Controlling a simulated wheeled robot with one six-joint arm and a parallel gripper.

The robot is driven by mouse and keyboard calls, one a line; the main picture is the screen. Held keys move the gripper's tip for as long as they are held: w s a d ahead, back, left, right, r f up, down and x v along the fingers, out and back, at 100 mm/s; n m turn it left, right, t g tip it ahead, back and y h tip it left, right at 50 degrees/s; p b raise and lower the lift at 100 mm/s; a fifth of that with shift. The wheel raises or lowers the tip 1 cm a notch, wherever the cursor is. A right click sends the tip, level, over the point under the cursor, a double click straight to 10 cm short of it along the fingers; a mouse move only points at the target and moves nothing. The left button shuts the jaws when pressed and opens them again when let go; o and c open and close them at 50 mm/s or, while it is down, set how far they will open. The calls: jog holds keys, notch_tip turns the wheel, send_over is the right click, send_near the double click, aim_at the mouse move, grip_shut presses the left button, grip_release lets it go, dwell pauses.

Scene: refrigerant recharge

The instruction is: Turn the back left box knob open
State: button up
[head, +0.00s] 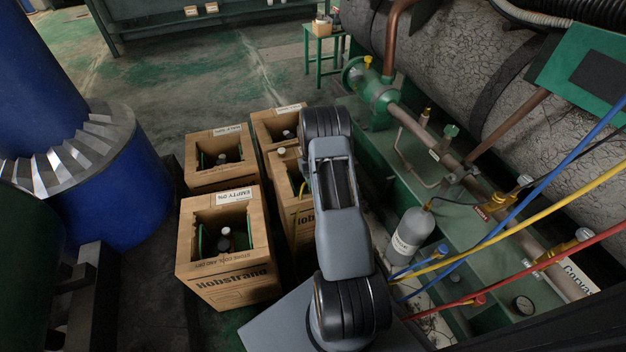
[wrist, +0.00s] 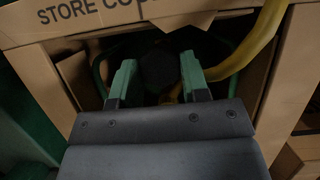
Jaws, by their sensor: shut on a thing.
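Several cardboard boxes stand grouped in the head view: a back left box (head: 197,178), a back right box (head: 262,120), a front left box (head: 228,285) and a front right box (head: 305,237). Bottle tops show in their openings. In the wrist view my gripper (wrist: 158,75) has its two green fingers inside a box opening (wrist: 75,25), one on each side of a dark round knob (wrist: 158,68), and is shut on it. A yellow hose (wrist: 250,50) runs into this opening on the right. My arm hides the gripper in the head view.
A grey cylinder (head: 411,232) stands right of my arm, near blue, yellow (head: 470,245) and red hoses. Green machinery and pipes fill the right side. A blue column (head: 110,190) is at left. Floor behind the boxes is open.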

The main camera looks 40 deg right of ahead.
jog(key=n, duration=0.1)
jog(key=n+h+p, duration=0.1)
jog(key=n, duration=0.1)
jog(key=n+h, duration=0.1)
jog(key=shift+w+r+n+p, duration=0.2)
jog(key=shift+r+n+p, duration=0.1)
jog(key=shift+n+p, duration=0.1)
jog(key=n+p, duration=0.1)
jog(key=n, duration=0.1)
jog(key=n+h, duration=0.1)
jog(key=n, duration=0.1)
jog(key=shift+n+t+h+p, duration=0.3)
jog(key=shift+p, duration=0.05)
jog(key=n+t+h+p, duration=0.1)
jog(key=n, duration=0.2)
jog(key=shift+s+a, duration=0.1)
jog(key=n+t+h+p, duration=0.1)
jog(key=n, duration=0.3)
jog(key=shift+f+n, duration=0.1)
jog(key=shift+n, duration=0.5)
jog(key=o, duration=0.6)
jog(key=shift+f, duration=0.1)
jog(key=shift+o, duration=0.2)
jog(key=shift+a, duration=0.1)
